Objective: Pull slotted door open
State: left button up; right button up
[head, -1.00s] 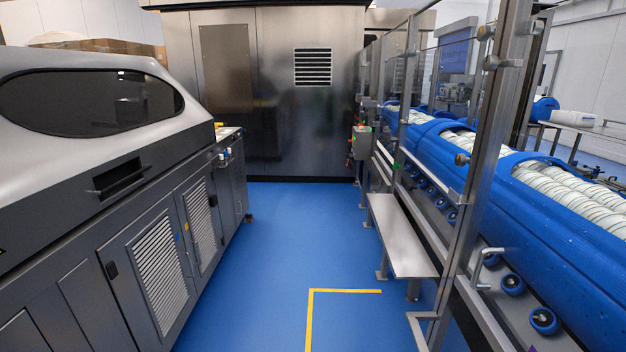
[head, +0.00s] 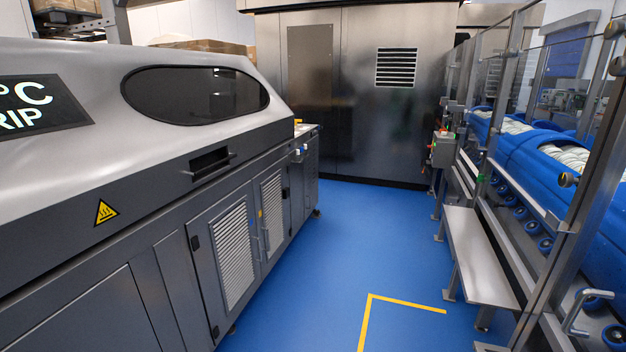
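Two slotted doors sit side by side in the dark grey lower front of the long machine on the left. The nearer slotted door (head: 235,262) has a tall panel of pale horizontal slats and a dark latch or hinge piece at its left edge. The farther slotted door (head: 272,212) has a similar, narrower slatted panel. Thin upright handles show near where the two doors meet. Both doors look closed, flush with the machine front. Neither of my grippers is in view.
Blue floor (head: 345,250) runs clear along the machine, with a yellow corner line (head: 400,302) on it. A metal bench (head: 478,255) and a glass-panelled conveyor with blue covers (head: 590,190) stand on the right. A steel cabinet (head: 350,110) closes the far end.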

aim_at(310, 163)
jog(key=i+z, duration=0.25)
jog(key=i, duration=1.55)
jog(key=i+z, duration=0.1)
jog(key=i, duration=0.75)
jog(key=i+j, duration=0.15)
jog(key=i, duration=0.7)
jog(key=i+j+z, duration=0.1)
jog(key=i, duration=0.75)
